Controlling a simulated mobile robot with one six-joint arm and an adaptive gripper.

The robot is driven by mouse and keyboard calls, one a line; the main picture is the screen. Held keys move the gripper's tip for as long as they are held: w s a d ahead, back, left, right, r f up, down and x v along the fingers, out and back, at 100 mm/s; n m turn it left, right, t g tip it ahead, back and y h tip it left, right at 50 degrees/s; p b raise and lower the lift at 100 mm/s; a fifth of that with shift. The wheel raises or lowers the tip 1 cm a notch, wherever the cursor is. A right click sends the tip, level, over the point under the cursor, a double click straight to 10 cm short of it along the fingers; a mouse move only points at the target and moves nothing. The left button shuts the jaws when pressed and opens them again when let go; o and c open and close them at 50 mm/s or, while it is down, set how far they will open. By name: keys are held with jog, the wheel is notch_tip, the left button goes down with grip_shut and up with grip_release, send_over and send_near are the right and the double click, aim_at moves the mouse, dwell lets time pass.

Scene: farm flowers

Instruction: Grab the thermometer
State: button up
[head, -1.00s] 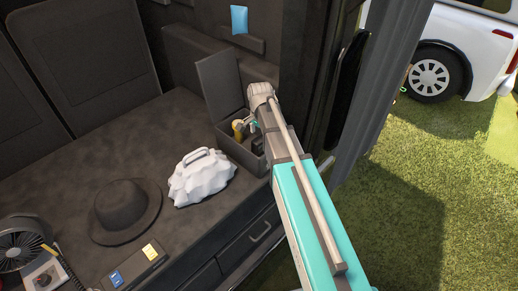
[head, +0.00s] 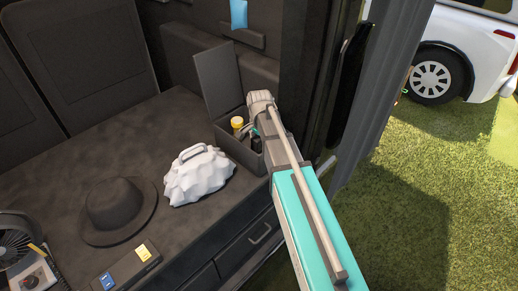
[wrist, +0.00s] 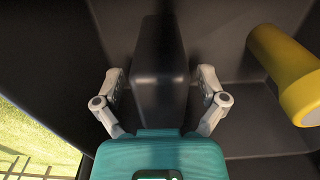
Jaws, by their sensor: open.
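A tall black block-shaped item (wrist: 160,60) stands upright inside the open dark box (head: 229,150). It may be the thermometer, but I cannot tell for sure. My gripper (wrist: 160,78) is open, with one grey finger on each side of this item and visible gaps between. In the head view my arm reaches over the box from the right and hides most of the gripper. A dark item (head: 256,142) shows in the box beside the arm.
A yellow cylinder (wrist: 285,75) is in the box to the right of my gripper; it also shows in the head view (head: 237,123). The box's raised lid (head: 220,80) stands behind. A white lumpy object (head: 198,176) and a dark hat (head: 117,208) lie left. A pillar (head: 335,90) is right.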

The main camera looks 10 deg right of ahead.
dwell(0.6)
grip_shut()
